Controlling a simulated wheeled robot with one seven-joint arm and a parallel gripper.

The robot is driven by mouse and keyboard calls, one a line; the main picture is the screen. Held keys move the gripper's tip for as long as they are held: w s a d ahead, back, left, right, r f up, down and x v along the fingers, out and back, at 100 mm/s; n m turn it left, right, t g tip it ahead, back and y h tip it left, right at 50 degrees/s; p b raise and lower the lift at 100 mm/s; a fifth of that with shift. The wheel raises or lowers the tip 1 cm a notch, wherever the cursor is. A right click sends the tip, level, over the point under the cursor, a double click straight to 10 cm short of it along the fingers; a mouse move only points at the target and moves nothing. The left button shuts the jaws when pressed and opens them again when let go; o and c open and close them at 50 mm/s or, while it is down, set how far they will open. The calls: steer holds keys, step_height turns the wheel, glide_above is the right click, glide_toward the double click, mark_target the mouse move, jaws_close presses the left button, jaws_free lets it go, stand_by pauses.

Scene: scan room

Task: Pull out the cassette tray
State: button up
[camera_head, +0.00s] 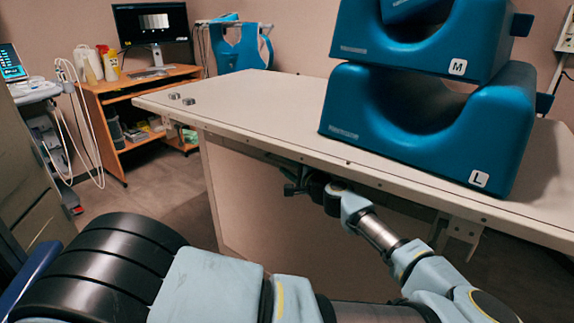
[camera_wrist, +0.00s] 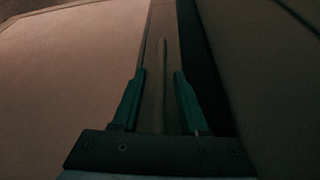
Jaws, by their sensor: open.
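My gripper (camera_head: 302,188) is under the near edge of the table (camera_head: 240,100) in the head view, small and dark against the table's underside. In the wrist view my gripper (camera_wrist: 159,72) is open, its two teal fingers apart. A slim bar, like a handle (camera_wrist: 163,60), shows between the fingers, running along a narrow brownish strip (camera_wrist: 170,22), which may be the front of the cassette tray. I cannot tell whether the fingers touch the bar. In the head view the tray is not clearly visible in the shade under the tabletop.
Blue foam supports (camera_head: 420,125) are stacked on the table's right. Two small grey pieces (camera_head: 174,96) lie at its left end. A wooden desk (camera_head: 135,83) with a monitor (camera_head: 152,22) stands behind left. A cart (camera_head: 36,92) is at far left.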

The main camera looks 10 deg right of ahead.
steer(key=shift+c, duration=0.2)
jaws_close()
steer(key=shift+f, duration=0.1)
stand_by(1.0)
